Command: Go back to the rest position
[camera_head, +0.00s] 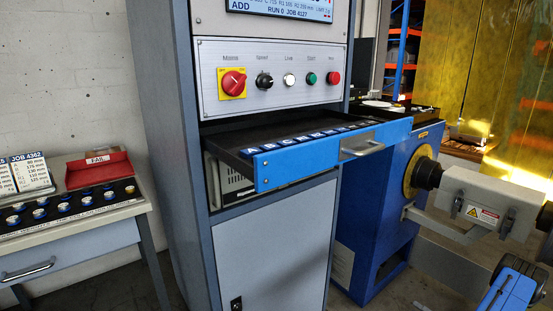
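I cannot make out my gripper in the head view, so its state and what it might hold do not show. A grey control cabinet (272,235) stands in the middle. Its blue-fronted keyboard drawer (300,166) is pulled out, with a row of lettered blue tags along its front edge and a grey handle (362,147). Above the drawer is a panel (296,62) with a red-and-yellow rotary switch (232,83), a black knob and several buttons. The screen (280,9) above is cut off and reads "RUN 0 JOB 4127".
A side table (75,242) at left carries small round weights, a red tray (98,169) and a card marked "JOB 4362" (27,172). At right stands a blue machine (380,215) with a grey latched housing (490,204). A blue-and-black part (512,288) sits lower right. The open drawer juts forward.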

